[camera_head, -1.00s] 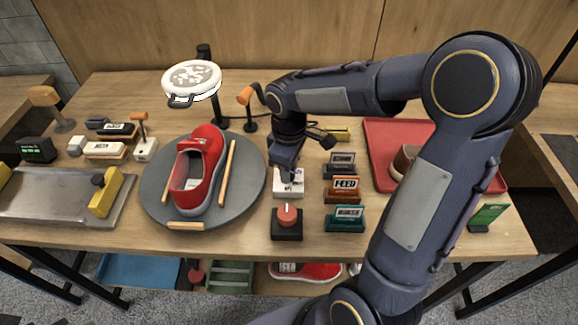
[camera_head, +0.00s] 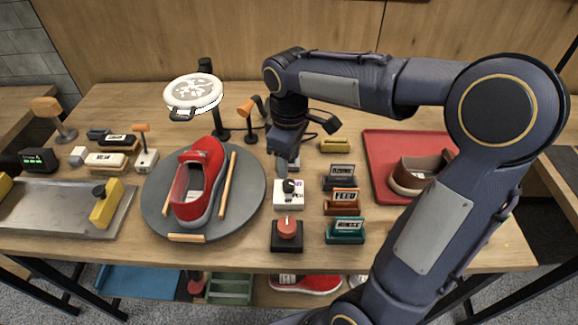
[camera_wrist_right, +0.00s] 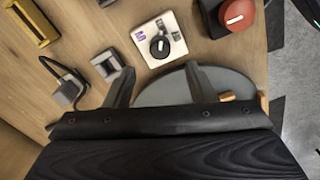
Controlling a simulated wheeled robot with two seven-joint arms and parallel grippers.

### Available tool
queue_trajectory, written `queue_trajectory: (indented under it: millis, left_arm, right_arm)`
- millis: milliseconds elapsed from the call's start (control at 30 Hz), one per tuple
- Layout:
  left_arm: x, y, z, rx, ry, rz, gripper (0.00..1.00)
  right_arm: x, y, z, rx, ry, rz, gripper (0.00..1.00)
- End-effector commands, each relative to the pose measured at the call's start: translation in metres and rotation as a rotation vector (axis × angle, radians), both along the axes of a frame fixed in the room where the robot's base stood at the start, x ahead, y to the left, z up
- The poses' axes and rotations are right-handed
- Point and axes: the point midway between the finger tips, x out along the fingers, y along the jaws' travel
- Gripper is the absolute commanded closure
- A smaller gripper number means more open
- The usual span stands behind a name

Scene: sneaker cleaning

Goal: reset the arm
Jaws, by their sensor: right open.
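My right gripper (camera_head: 287,155) is above the table behind the white switch box, pointing down. In the right wrist view its two fingers (camera_wrist_right: 160,85) are spread apart with nothing between them. The white switch box with a black knob (camera_head: 289,195) stands in front of it; it also shows in the right wrist view (camera_wrist_right: 158,40), beyond the fingertips and apart from them. My right arm (camera_head: 430,225) comes in from the lower right and bends over the table. My left gripper is not in the frames.
A red sneaker (camera_head: 196,185) sits on a grey round turntable (camera_head: 250,190). A red-knobbed box (camera_head: 287,234) and label holders (camera_head: 341,201) stand nearby. A red tray (camera_head: 385,143) with a brown-and-white item lies right. A round white lamp (camera_head: 192,90) stands at the back.

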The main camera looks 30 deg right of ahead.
Motion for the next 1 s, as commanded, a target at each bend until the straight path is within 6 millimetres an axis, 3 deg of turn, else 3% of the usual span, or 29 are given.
queue_trajectory:
  millis: [533,667,767,1000]
  left_arm:
    - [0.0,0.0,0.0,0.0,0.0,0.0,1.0]
    - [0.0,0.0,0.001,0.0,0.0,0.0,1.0]
    - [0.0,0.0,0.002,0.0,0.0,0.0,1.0]
    - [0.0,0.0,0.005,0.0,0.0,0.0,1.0]
  right_arm:
    - [0.0,0.0,0.003,0.001,-0.001,-0.001,0.49]
    - [-0.009,-0.001,0.007,0.016,-0.017,-0.03,0.49]
    - [-0.03,-0.001,0.015,0.058,-0.06,-0.109,0.49]
    - [-0.109,0.014,0.022,0.257,-0.212,-0.434,0.49]
